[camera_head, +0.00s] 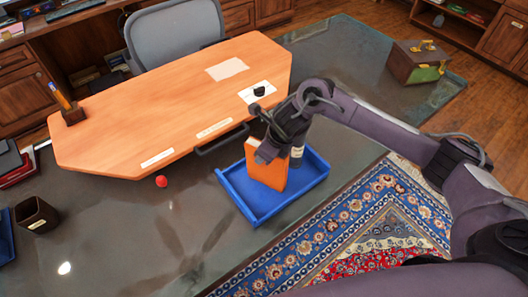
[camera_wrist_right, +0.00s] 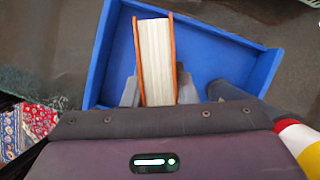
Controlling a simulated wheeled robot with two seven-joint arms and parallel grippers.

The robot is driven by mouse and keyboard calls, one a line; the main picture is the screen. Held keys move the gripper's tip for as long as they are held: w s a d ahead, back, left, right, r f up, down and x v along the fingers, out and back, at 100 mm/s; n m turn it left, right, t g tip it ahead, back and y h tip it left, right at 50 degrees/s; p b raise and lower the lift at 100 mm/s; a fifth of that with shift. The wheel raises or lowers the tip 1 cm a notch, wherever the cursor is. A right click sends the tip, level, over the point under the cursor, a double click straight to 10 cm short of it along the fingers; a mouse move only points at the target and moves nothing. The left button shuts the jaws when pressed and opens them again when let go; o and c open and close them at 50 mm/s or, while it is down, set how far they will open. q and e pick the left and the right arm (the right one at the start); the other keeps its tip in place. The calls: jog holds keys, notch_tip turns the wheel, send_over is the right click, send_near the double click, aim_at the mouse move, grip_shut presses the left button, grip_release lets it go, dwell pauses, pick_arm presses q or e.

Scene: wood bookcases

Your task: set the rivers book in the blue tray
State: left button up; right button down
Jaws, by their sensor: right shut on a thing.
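An orange book (camera_head: 268,172) with pale pages stands upright within the blue tray's outline; no title is legible. My right gripper (camera_head: 265,150) is shut on the book near its top. In the right wrist view, the fingers (camera_wrist_right: 158,92) flank the book (camera_wrist_right: 155,55), whose page edges face the camera. The blue tray (camera_head: 243,205) shows around the book, and its rim also shows in the right wrist view (camera_wrist_right: 220,32). I cannot tell whether the book's lower end touches the tray floor. My left gripper is in neither view.
A dark labelled bottle-like object (camera_head: 297,157) is close to the book's right side. The wooden desk (camera_head: 150,110) lies behind the tray, a red ball (camera_head: 161,181) to its left, and a patterned rug (camera_head: 350,220) to the right and front. The tray's front left part is clear.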

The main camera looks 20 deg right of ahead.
jog(key=c, duration=1.2)
grip_release()
jog(key=shift+o, duration=0.2)
jog(key=b+v, duration=0.1)
jog(key=v, duration=0.6)
jog(key=shift+b, duration=0.35)
jog(key=v, duration=0.4)
jog(key=shift+r+p, duration=0.15)
jog(key=shift+p, duration=0.15)
jog(key=shift+s+d+r, duration=0.15)
jog(key=shift+s+r, duration=0.1)
jog(key=shift+r, duration=0.1)
jog(key=shift+f, duration=0.1)
